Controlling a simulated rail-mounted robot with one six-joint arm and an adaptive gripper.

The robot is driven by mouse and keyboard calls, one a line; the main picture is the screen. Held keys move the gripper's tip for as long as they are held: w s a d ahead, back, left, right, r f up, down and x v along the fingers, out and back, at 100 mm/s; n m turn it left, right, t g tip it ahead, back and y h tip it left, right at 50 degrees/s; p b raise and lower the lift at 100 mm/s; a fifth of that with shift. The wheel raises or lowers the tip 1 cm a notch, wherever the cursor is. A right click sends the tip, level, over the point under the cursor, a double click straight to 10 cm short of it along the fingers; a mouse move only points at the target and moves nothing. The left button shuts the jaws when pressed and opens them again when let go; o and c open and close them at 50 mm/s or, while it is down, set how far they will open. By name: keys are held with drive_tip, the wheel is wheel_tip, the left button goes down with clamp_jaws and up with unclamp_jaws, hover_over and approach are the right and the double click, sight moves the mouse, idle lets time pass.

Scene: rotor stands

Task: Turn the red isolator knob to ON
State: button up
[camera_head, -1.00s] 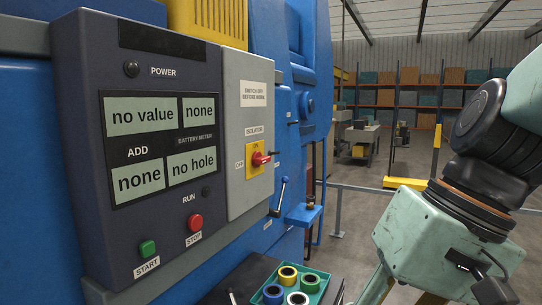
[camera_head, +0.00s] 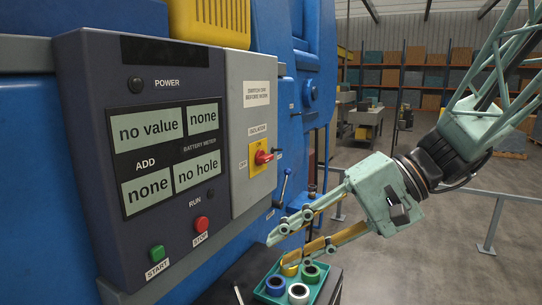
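The red isolator knob (camera_head: 263,157) sits on a yellow plate (camera_head: 255,165) on the grey switch box, under the ISOLATOR label. Its handle sticks out to the right in the picture; its exact setting is hard to read. An OFF label is at the left of the plate, and small lettering above the knob is too small to read surely. My gripper (camera_head: 278,252) is open and empty, with its two fingers pointing left. It is below the knob and clear of it, in front of the panel and above the tray in the picture.
A dark control panel (camera_head: 95,150) with displays, a green START button (camera_head: 157,252) and a red STOP button (camera_head: 201,224) is at the left. A lever (camera_head: 285,185) stands right of the switch box. A green tray (camera_head: 318,286) with coloured rings lies below my gripper.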

drive_tip(key=w+d+r+m+t+y+p, duration=0.1)
drive_tip(key=w+r+m+t+y+p, duration=0.25)
drive_tip(key=w, duration=1.25)
drive_tip(key=t+y+p, duration=0.2)
drive_tip(key=t+p, duration=0.2)
approach(270, 159)
drive_tip(key=v, duration=0.4)
drive_tip(key=shift+s+r+m+h, duration=0.25)
drive_tip(key=shift+p+x, duration=1.3)
drive_tip(key=shift+x, duration=5.6)
drive_tip(key=shift+w, duration=0.1)
drive_tip(key=shift+c, duration=0.7)
clamp_jaws()
